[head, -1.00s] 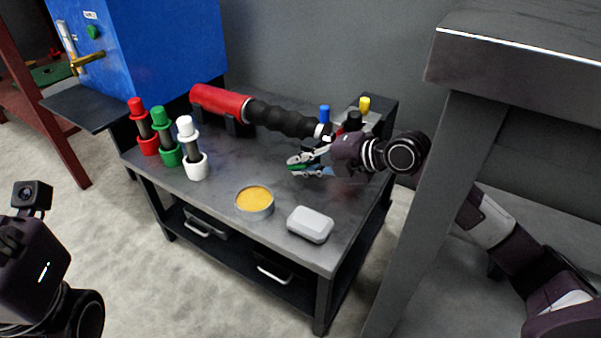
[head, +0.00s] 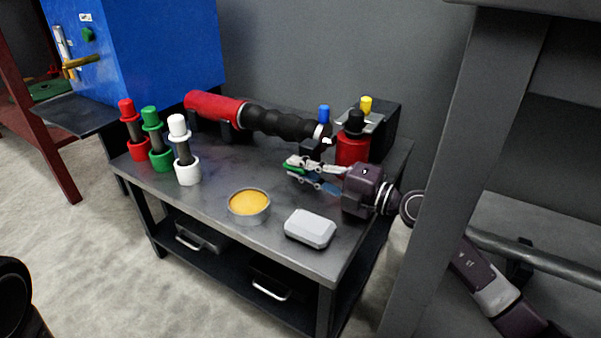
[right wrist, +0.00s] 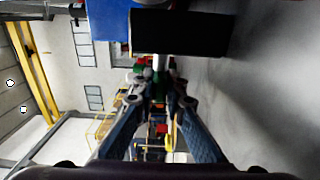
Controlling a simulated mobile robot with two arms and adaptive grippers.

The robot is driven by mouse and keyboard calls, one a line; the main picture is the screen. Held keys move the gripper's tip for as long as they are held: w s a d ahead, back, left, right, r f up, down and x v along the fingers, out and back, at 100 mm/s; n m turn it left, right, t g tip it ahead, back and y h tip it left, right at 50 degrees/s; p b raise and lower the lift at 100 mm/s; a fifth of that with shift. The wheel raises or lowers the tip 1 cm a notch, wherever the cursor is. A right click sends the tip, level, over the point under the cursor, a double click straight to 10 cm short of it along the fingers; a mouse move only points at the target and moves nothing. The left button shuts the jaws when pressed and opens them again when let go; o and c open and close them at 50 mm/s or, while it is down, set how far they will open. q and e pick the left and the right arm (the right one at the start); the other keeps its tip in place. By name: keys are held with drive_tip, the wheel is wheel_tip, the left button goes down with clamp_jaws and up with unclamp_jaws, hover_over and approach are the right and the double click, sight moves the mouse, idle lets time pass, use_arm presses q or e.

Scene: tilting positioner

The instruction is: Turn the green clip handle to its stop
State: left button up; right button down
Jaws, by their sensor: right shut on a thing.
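A small green piece, which I take to be the green clip handle (head: 289,171), shows at the fingertips of my right gripper (head: 292,167). The right gripper is shut on it, a little above or at the bench top; I cannot tell which. The grey and blue fingers partly hide it, and its turn angle cannot be read. In the right wrist view the two fingers (right wrist: 160,88) converge at the middle, where the held piece is too small and cluttered to make out. Only a dark part of my left arm shows at the lower left edge; its gripper is out of sight.
The dark bench (head: 215,235) carries red (head: 129,122), green (head: 155,130) and white (head: 181,140) capped posts, an orange-filled tin (head: 248,203) and a light grey box (head: 310,228). A red-and-black tool (head: 240,112) lies behind. A red bottle (head: 352,148) stands near the right wrist. A grey post (head: 480,150) rises at right.

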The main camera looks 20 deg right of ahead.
drive_tip(key=shift+f, duration=0.1)
drive_tip(key=c, duration=2)
unclamp_jaws()
drive_tip(key=v, duration=1.2)
